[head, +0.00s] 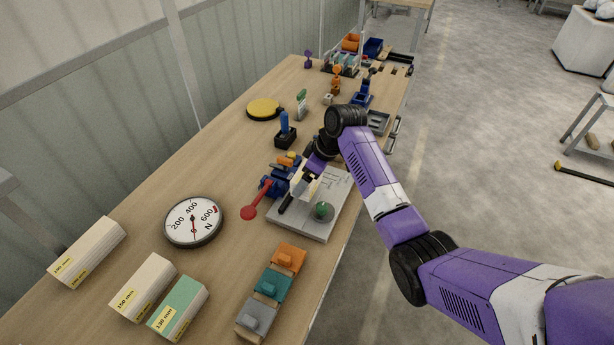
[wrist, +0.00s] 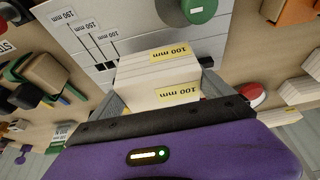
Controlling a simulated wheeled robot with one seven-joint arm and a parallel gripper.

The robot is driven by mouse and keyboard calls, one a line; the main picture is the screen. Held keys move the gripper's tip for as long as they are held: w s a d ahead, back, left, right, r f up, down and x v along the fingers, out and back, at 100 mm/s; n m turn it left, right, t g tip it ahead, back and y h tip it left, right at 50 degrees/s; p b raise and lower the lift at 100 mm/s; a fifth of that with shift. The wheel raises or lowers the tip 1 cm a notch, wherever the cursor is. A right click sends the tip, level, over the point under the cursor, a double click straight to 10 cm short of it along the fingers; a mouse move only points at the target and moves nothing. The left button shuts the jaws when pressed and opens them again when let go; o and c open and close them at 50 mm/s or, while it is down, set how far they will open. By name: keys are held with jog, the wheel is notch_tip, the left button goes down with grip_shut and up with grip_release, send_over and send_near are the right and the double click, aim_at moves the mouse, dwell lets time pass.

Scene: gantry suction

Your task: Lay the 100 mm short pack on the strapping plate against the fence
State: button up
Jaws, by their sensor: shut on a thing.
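My gripper (head: 306,176) is shut on the cream 100 mm short pack (wrist: 158,72), with a finger on each side of it in the wrist view. Yellow 100 mm labels show on two of its faces. In the head view the pack (head: 309,187) is partly hidden by my gripper, over the left part of the grey strapping plate (head: 295,223). In the wrist view the plate (wrist: 135,25) carries printed lines and 150 mm labels beyond the pack. I cannot tell whether pack and plate touch. The fence is not clearly visible.
A green knob (head: 323,210) stands on the plate. A red-ended lever (head: 250,212) and blue mechanism lie at its left. A dial gauge (head: 194,221), a green-topped pack (head: 178,307) and cream packs are nearer left. Coloured blocks (head: 274,284) stand in front of the plate.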

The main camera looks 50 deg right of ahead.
jog(key=shift+f+b, duration=0.8)
jog(key=shift+f, duration=0.75)
jog(key=o, duration=1.4)
jog(key=shift+c, duration=0.2)
jog(key=shift+r, duration=0.1)
jog(key=v, duration=0.7)
jog(key=shift+r+b, duration=0.35)
jog(key=shift+b, duration=0.05)
jog(key=shift+s, duration=0.1)
